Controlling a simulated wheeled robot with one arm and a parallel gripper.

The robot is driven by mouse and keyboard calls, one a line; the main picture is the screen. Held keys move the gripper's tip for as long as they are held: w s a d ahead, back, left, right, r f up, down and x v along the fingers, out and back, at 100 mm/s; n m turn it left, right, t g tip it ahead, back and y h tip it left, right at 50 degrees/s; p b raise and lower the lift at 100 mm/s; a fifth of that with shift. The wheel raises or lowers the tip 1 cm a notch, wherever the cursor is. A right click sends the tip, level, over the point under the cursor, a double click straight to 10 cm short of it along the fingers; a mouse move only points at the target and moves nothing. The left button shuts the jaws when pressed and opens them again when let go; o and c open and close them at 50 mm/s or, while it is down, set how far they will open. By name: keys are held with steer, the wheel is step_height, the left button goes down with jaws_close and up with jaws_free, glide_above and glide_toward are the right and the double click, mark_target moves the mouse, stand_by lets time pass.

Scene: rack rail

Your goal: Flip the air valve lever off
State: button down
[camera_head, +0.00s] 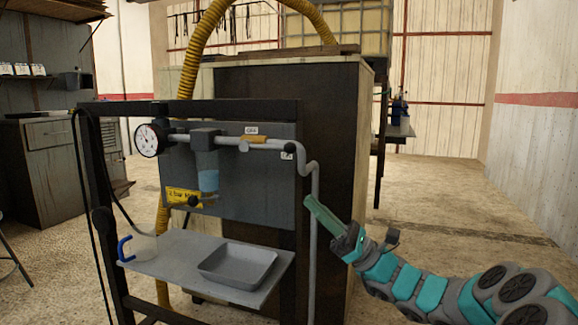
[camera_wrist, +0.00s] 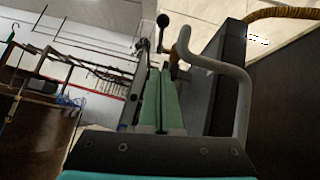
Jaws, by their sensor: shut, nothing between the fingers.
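The air valve lever (camera_head: 254,139) is a small orange handle. It lies roughly along the grey pipe (camera_head: 225,139) on the grey panel (camera_head: 230,185), just below a white OFF label (camera_head: 251,130).
A round gauge (camera_head: 148,140) and a filter unit with a blue bowl (camera_head: 208,180) are on the pipe's left part. Floor at right is open.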

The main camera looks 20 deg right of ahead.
glide_toward(267, 147)
steer(key=w+a, duration=0.2)
steer(key=r, duration=0.3)
steer(key=shift+s+a+r, duration=0.2)
steer(key=shift+a+r, duration=0.05)
steer(key=shift+a, duration=0.1)
